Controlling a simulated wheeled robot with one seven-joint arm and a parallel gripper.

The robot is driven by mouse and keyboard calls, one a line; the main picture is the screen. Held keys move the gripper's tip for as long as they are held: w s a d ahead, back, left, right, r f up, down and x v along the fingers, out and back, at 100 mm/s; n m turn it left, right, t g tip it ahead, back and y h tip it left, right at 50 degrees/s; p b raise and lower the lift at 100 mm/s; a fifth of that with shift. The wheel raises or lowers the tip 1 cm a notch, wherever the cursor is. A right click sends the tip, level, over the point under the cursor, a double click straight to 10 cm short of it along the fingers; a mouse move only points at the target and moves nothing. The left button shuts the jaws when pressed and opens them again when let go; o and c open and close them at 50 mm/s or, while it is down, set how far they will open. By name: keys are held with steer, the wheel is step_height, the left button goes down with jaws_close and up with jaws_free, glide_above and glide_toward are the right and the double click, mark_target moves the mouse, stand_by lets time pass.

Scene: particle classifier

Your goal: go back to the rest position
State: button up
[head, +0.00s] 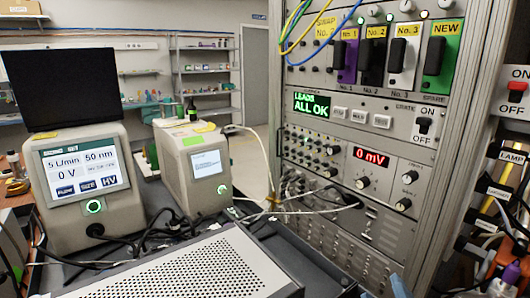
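My gripper and arm do not show in the head view. The particle classifier (82,215) stands at the left, and its lit screen reads 5 l/min, 50 nm and 0 V. A smaller beige instrument (200,195) with a small screen stands beside it. The instrument rack (365,240) stands at the right. Its green display (312,104) reads "LEADS ALL OK", and its red display (371,157) reads 0 mV. Coloured modules, including a purple one (347,62) and a green one labelled NEW and SPARE (441,57), sit in the rack's top row.
A perforated metal case (190,268) lies on the dark cart (300,250) in front. Loose cables cross between the instruments and rack. A lamp switch panel (513,95) is at the right edge. Shelves (205,70) line the back wall, with open floor before them.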

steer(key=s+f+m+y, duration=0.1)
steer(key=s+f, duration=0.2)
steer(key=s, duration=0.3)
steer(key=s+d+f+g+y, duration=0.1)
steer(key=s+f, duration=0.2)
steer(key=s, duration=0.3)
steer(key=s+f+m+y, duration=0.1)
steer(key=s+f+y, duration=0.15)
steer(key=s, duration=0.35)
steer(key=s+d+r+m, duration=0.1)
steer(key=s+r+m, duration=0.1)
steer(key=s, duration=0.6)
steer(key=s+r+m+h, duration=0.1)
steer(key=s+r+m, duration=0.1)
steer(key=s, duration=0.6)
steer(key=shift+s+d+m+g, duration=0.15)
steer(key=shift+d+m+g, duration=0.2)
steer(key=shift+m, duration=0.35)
